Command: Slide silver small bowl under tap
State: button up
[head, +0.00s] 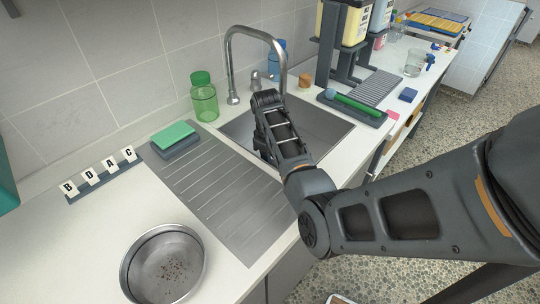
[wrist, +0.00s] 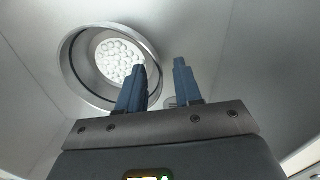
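My gripper (wrist: 159,65) is down in the sink (head: 318,127), its fingertips hidden behind my arm in the head view. In the wrist view its two blue fingers stand apart with a clear gap. A round silver rim (wrist: 68,62) with a bright perforated disc inside lies beyond them. Its right edge passes between the fingers; I cannot tell whether it is a small bowl or the drain, or whether they touch it. The tap (head: 231,62) arches over the sink from behind. A silver bowl (head: 128,276) with brown crumbs stands on the counter at front left.
A ribbed drainboard (head: 215,185) lies left of the sink. A green bottle (head: 204,100), a green sponge (head: 172,134) and a letter rack (head: 103,178) stand near the wall. A tray with a green tool (head: 352,107) and a dispenser stand (head: 325,50) are right of the sink.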

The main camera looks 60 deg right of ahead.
notch_tip(320, 180, up, 8)
jog(key=shift+a, duration=0.25)
dwell(0.4)
jog(key=shift+f, duration=0.15)
dwell(0.3)
